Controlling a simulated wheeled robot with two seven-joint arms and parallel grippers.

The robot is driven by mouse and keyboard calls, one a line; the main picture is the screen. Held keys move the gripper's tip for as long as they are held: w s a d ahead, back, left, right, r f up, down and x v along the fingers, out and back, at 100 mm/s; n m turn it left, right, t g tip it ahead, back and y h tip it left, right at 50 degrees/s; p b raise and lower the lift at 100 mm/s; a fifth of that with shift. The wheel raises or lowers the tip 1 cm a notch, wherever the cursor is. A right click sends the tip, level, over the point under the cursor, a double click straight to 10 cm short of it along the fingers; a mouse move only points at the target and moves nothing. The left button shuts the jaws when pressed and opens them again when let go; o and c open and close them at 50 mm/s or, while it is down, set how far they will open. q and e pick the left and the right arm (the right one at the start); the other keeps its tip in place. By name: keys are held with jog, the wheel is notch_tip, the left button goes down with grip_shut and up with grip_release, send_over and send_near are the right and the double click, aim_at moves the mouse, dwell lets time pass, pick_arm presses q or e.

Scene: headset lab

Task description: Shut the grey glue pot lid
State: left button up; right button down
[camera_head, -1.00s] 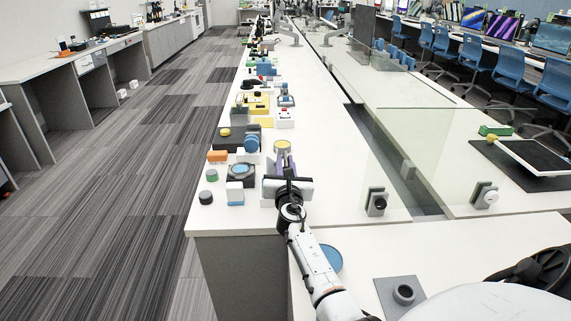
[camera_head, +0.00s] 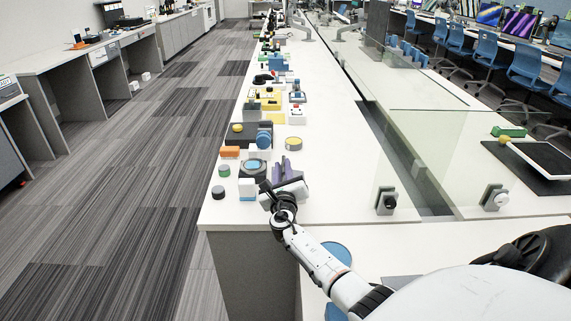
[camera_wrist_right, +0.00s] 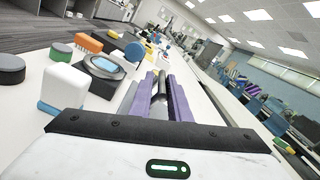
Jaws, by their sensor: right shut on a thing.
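A low round pot with a grey rim and yellow top face (camera_head: 293,143) stands on the white bench, just beyond my right gripper; I take it for the glue pot. My right gripper (camera_head: 285,168) has purple fingers and is a little nearer me than the pot, apart from it. In the right wrist view its fingers (camera_wrist_right: 160,88) are closed on a small dark grey piece (camera_wrist_right: 158,92), seemingly the lid; the fingers hide most of it. The pot is not clear in that view. My left gripper is not in view.
Glass panels (camera_head: 440,150) stand to the right. Bench right of the gripper is clear.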

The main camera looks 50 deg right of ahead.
jog(key=shift+d+f+n, duration=0.1)
jog(key=shift+f+n, duration=0.5)
jog(key=shift+w+f+n, duration=0.1)
jog(key=shift+f+n, duration=0.25)
jog(key=shift+n, duration=0.15)
jog(key=c, duration=1.8)
grip_release()
jog(key=shift+w+a+r, duration=0.1)
jog(key=shift+a, duration=0.2)
jog(key=shift+a, duration=0.1)
